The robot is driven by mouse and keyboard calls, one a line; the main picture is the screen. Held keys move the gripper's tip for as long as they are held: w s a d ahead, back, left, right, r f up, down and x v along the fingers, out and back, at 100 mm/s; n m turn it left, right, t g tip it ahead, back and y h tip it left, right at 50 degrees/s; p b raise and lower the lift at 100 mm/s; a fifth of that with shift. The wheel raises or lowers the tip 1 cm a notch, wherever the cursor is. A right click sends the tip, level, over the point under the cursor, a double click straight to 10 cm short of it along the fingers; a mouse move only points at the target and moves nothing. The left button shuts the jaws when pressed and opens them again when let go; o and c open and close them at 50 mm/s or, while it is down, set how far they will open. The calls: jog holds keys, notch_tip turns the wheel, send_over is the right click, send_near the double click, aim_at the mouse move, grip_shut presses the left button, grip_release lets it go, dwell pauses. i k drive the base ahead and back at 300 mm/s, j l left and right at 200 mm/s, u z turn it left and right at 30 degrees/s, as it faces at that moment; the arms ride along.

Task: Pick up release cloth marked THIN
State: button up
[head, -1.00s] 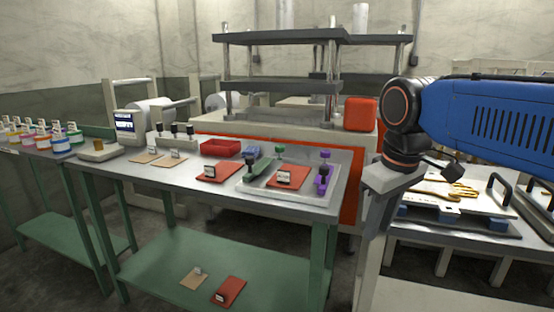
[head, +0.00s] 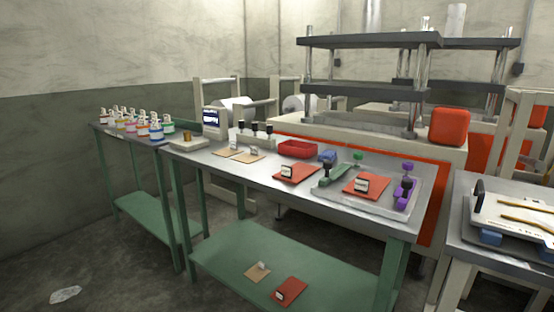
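Several flat cloth-like squares with small tag stands lie about; the print on the tags is too small to read, so I cannot tell which is marked THIN. Two tan squares, a left one (head: 222,152) and a right one (head: 246,157), lie on the green-legged metal table (head: 200,159). A red square (head: 293,176) lies nearer its middle, and another red square (head: 358,189) lies on a grey tray (head: 338,199). A tan square (head: 256,274) and a red square (head: 293,289) lie on the lower green shelf (head: 225,255). My gripper is not in view.
A red bin (head: 297,149), a green-handled tool (head: 338,173) and a purple one (head: 404,195) are on the table. Bottles (head: 142,127) stand on a side table at left. A press (head: 365,92) stands behind. A second bench (head: 470,235) is at right. The left floor is mostly clear.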

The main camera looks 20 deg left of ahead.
aim_at(248, 158)
jog(key=j+u, duration=0.15)
jog(key=u, duration=0.35)
jog(key=i+j+u, duration=0.1)
jog(key=u, duration=0.4)
jog(key=i+u, duration=0.2)
jog(key=u, duration=0.3)
jog(key=i+j+u, duration=0.1)
jog(key=u, duration=0.4)
jog(key=i+j+z, duration=0.1)
jog(key=i+z, duration=0.25)
jog(key=i, duration=0.25)
